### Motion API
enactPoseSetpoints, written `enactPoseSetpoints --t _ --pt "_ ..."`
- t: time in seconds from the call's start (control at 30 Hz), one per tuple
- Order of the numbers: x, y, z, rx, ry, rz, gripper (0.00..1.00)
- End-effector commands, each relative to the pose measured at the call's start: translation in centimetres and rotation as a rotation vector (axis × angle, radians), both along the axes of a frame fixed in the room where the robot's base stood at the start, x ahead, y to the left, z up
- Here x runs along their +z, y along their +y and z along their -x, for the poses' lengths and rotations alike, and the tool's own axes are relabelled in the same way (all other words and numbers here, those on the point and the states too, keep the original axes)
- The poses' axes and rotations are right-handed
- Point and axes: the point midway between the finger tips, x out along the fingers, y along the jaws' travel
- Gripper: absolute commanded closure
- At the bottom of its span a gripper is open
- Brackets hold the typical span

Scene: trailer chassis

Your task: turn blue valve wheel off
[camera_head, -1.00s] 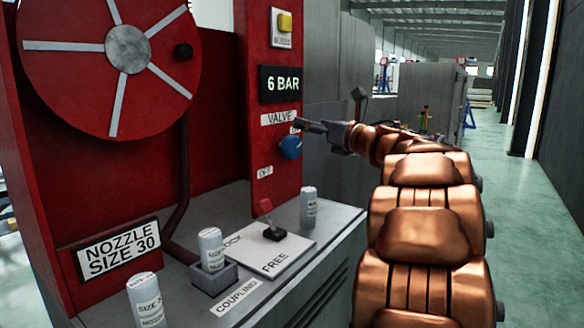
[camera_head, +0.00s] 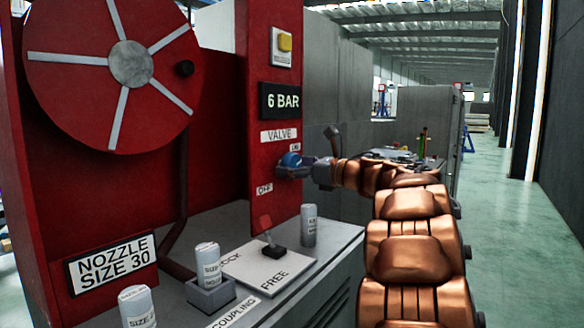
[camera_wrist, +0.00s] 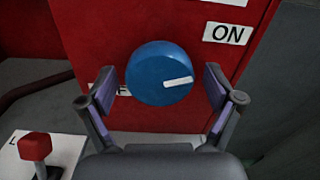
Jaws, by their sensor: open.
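The blue valve wheel (camera_wrist: 158,72) is a round knob on the red panel, with a white pointer mark that points to the right in the wrist view. It also shows in the head view (camera_head: 291,160), partly hidden by my gripper. My gripper (camera_wrist: 162,88) is open, with one finger on each side of the wheel. I cannot tell whether the fingers touch it. The ON label (camera_wrist: 228,34) is up and right of the wheel.
Below the panel is a grey bench with a red-handled lever (camera_head: 267,238) on a white plate and several grey nozzle cylinders. A red reel (camera_head: 110,75) stands at the left. A 6 BAR display (camera_head: 281,100) is above the wheel. The aisle at right is clear.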

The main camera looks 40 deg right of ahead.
Motion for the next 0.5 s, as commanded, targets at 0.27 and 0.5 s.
enactPoseSetpoints --t 0.27,0.5 --pt "-0.02 0.21 -0.62 0.000 0.000 -0.002 0.09" --pt "-0.03 0.18 -0.59 0.000 0.000 -0.002 0.23"
